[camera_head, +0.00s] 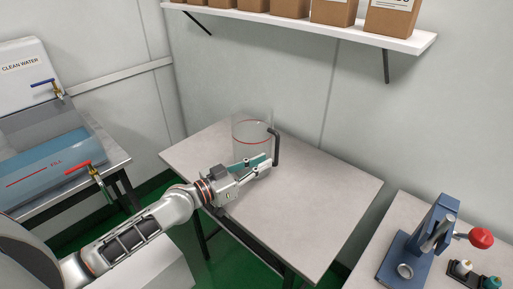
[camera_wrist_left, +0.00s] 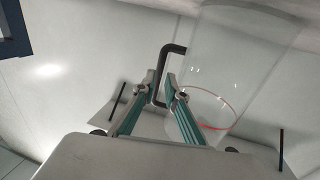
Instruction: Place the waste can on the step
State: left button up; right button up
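A clear, see-through can (camera_head: 252,130) with a red ring line and a black handle (camera_head: 276,147) stands upright on the grey table; it is the only thing here that could be the waste can. In the left wrist view the can (camera_wrist_left: 235,60) is at the upper right. My left gripper (camera_head: 266,160) is at its handle side, low over the table. Its teal-padded fingers (camera_wrist_left: 160,80) are apart, one to each side of the black handle, with a gap showing. A pale low block (camera_head: 150,268) at the bottom may be the step; my arm partly hides it. My right gripper is not in view.
The table (camera_head: 310,195) is otherwise bare. A wall shelf (camera_head: 330,30) with several cardboard boxes is above. A clean water tank (camera_head: 25,70) and a blue tank (camera_head: 50,175) with taps are at the left. A blue press (camera_head: 425,235) with a red knob is at the right.

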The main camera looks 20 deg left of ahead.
aim_at(275, 156)
pick_arm(q)
jog(key=shift+x, duration=3)
jog(key=shift+f, duration=0.25)
grip_shut()
jog(key=shift+r, duration=0.1)
